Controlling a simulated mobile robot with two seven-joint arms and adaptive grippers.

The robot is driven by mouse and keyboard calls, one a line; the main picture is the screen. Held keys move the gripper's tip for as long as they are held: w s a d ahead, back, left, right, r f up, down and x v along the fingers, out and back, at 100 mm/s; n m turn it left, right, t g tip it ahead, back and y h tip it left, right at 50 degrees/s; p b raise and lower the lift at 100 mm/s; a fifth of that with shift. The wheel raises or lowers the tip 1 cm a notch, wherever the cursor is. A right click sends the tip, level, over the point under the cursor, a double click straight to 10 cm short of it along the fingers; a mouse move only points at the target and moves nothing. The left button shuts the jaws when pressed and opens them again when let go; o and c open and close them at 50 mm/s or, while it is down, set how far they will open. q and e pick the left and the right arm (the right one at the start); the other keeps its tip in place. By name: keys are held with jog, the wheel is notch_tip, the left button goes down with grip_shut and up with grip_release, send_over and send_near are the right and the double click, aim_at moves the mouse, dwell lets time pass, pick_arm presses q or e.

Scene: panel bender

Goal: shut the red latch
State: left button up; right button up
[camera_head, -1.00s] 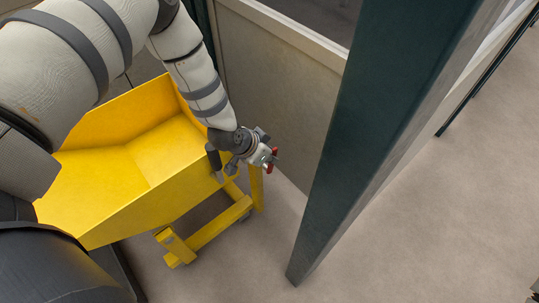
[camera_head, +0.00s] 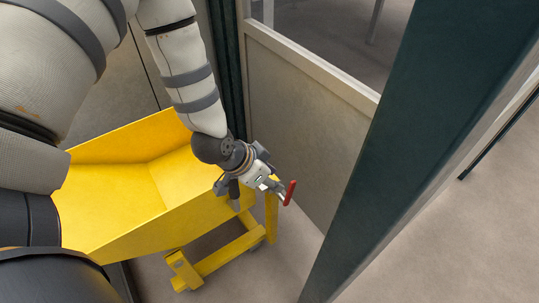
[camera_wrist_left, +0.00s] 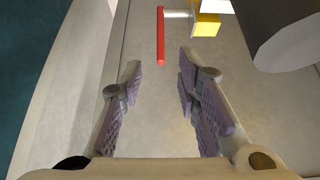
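The red latch (camera_head: 290,192) is a short red bar on a pale stem at the right corner of the yellow tipping cart (camera_head: 130,225). In the left wrist view the red latch (camera_wrist_left: 160,36) points toward my gripper, and its stem runs right to a yellow block. My left gripper (camera_head: 272,182) is just left of the latch in the head view. In the wrist view my left gripper (camera_wrist_left: 160,62) has its fingers apart with nothing held. The latch's near end shows in the gap between the fingertips; whether they touch is unclear. My right gripper is out of view.
A beige wall panel (camera_head: 300,130) stands behind the cart. A dark green post (camera_head: 400,170) rises to the right of the latch. Bare floor (camera_head: 455,240) lies beyond the post. The cart's yellow frame (camera_head: 225,255) is below the bin.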

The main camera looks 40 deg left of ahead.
pick_arm(q)
jog(key=shift+s+a+r, duration=0.1)
jog(key=shift+s+r, duration=0.15)
jog(key=shift+r, duration=0.15)
notch_tip(320, 180, up, 2)
jog(key=g+y+b, duration=0.2)
jog(key=g+b, duration=0.3)
jog(key=g, duration=0.1)
send_over(290, 187)
notch_tip(290, 187, down, 11)
jog(key=shift+b, duration=1)
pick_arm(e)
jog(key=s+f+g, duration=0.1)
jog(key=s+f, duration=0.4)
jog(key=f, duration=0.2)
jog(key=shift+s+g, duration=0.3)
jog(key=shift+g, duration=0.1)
